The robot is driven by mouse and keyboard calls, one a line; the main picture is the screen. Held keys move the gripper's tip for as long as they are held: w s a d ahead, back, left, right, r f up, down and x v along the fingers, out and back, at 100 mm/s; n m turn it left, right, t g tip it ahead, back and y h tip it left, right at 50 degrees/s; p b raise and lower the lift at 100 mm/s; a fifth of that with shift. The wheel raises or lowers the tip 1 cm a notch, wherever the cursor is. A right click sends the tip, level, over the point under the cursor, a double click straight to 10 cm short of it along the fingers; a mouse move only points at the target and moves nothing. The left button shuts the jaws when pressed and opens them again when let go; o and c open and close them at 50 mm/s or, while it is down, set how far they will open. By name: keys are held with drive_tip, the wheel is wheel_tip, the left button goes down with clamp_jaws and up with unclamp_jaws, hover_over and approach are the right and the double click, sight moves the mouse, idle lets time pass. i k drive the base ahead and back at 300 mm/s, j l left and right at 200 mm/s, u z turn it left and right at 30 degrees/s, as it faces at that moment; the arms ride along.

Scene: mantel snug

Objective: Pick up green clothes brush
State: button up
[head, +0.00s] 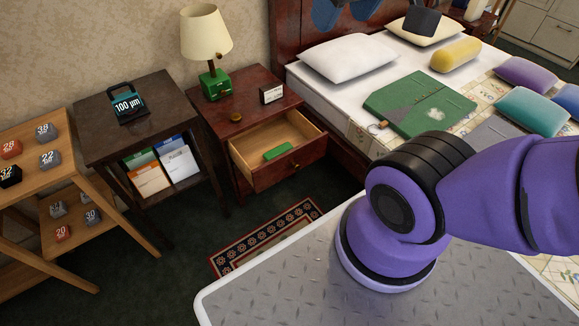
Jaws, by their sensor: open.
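A small green object (278,151), which looks like the green clothes brush, lies in the open drawer (290,179) of the reddish-brown nightstand (238,117). The drawer is pulled out toward the front, and its light wooden inside is otherwise bare where I can see it. My purple and black arm rises from my grey deck at the right and runs out of the picture at the right edge. My gripper is not in view.
A lamp with a green base (214,84) and a small sign (272,93) stand on the nightstand. A dark side table (95,139) and a wooden shelf with numbered blocks (78,136) stand left. The bed (309,68) is right. A patterned rug (268,238) lies before the drawer.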

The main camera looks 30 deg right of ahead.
sight(275, 152)
drive_tip(key=z, duration=2.25)
drive_tip(key=u, duration=1.8)
drive_tip(key=i+j+z, duration=0.1)
drive_tip(key=i+z, duration=0.15)
drive_tip(key=i+j+z, duration=0.2)
drive_tip(key=i, duration=0.2)
